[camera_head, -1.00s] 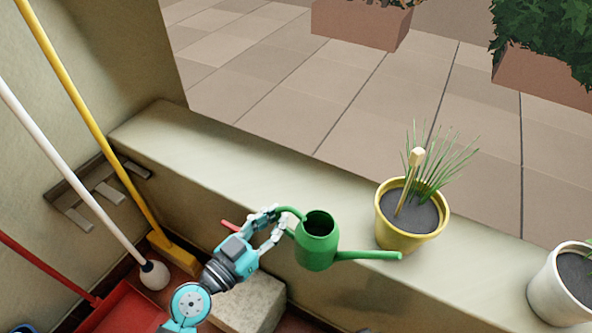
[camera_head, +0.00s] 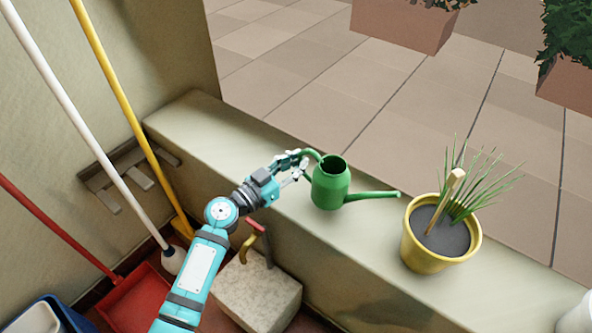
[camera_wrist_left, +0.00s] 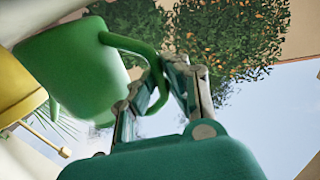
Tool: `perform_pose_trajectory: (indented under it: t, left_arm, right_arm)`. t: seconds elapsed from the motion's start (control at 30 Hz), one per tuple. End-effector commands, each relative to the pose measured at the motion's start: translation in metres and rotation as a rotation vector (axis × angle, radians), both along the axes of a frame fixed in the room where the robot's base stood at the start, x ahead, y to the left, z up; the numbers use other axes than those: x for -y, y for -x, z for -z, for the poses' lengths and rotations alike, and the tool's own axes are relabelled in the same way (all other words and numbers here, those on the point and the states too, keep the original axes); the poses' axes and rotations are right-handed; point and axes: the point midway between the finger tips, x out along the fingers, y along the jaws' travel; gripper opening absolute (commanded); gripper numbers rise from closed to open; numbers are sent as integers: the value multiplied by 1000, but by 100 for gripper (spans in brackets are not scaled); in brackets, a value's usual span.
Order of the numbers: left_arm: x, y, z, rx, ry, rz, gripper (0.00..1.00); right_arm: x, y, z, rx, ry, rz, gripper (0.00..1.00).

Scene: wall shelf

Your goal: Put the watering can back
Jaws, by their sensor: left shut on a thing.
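The green watering can (camera_head: 330,188) is at the ledge (camera_head: 208,122), upright, with its spout pointing right toward the yellow pot (camera_head: 440,240). My left gripper (camera_head: 303,160) is shut on the can's handle at its left side. In the left wrist view the can (camera_wrist_left: 75,65) fills the upper left, and its curved handle passes between the fingers of my left gripper (camera_wrist_left: 158,85). I cannot tell whether the can's base touches the ledge. My right gripper is not in view.
The yellow pot with grass and a wooden-handled tool stands right of the can. A white pot (camera_head: 578,318) is at the lower right edge. A stone block (camera_head: 258,290) with hand tools, a red dustpan (camera_head: 140,300) and broom handles are on the left. The ledge left of the can is clear.

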Motion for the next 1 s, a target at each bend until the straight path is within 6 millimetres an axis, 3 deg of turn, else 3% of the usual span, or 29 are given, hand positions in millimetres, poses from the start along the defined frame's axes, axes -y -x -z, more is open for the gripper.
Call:
perform_pose_trajectory:
  t: [0.17,0.43,0.87,0.9,1.0]
  left_arm:
    - [-2,-12,3,-1,4,-1,0]
    - [-2,-11,35,-3,4,-1,0]
    - [-2,-11,37,0,3,0,0]
    - [-2,-10,38,-1,0,0,11]
    - [-2,-10,37,-1,0,0,24]
  right_arm:
    - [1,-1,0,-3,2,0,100]
    - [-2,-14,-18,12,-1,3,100]
    - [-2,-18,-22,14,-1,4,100]
    - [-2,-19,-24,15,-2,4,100]
    - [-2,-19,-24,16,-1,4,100]
